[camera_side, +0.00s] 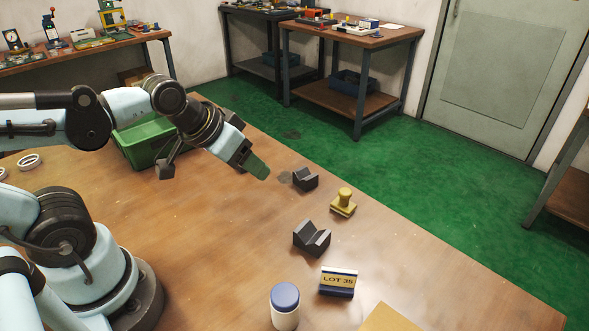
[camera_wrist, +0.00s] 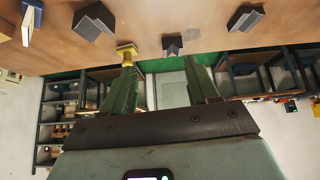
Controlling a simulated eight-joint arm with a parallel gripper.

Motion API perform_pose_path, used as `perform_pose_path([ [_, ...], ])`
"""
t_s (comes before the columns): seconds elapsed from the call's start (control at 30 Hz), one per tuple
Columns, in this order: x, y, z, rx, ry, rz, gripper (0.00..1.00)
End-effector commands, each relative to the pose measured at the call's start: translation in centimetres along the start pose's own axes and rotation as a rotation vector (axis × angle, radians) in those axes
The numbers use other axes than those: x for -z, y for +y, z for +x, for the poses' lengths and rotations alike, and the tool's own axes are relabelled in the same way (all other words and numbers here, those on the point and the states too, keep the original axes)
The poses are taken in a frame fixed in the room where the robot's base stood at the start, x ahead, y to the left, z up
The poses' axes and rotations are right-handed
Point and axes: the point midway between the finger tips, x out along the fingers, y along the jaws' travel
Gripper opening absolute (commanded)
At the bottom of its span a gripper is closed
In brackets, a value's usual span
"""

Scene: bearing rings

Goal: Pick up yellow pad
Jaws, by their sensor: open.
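The yellow pad (camera_side: 343,203), a square base with a rounded knob on top, stands upright on the wooden table between two dark V-blocks. In the wrist view the yellow pad (camera_wrist: 127,50) shows just beyond the tip of the left finger. My gripper (camera_side: 262,172) is above the table, to the left of the pad in the side view, and apart from it. In the wrist view my gripper (camera_wrist: 160,72) has its two green fingers spread with nothing between them.
Dark V-blocks stand near the pad: one behind it (camera_side: 305,179), one in front (camera_side: 311,238); another (camera_side: 165,168) is farther left. A LOT 35 sign (camera_side: 338,281), a blue-capped jar (camera_side: 285,305), a green bin (camera_side: 143,142) and pale rings (camera_side: 29,161) are also on the table (camera_side: 210,255).

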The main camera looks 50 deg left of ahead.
Motion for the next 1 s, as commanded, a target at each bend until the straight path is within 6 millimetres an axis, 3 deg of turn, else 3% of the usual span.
perform_pose_path([
  [0.17, 1.1, 0.7, 1.3, -0.072, -0.057, -0.272, 0.59],
  [0.57, 4.4, 2.6, 6.6, -0.306, -0.324, -1.145, 0.59],
  [1.0, 6.2, 2.3, 12.2, -0.534, -0.782, -1.935, 0.59],
])
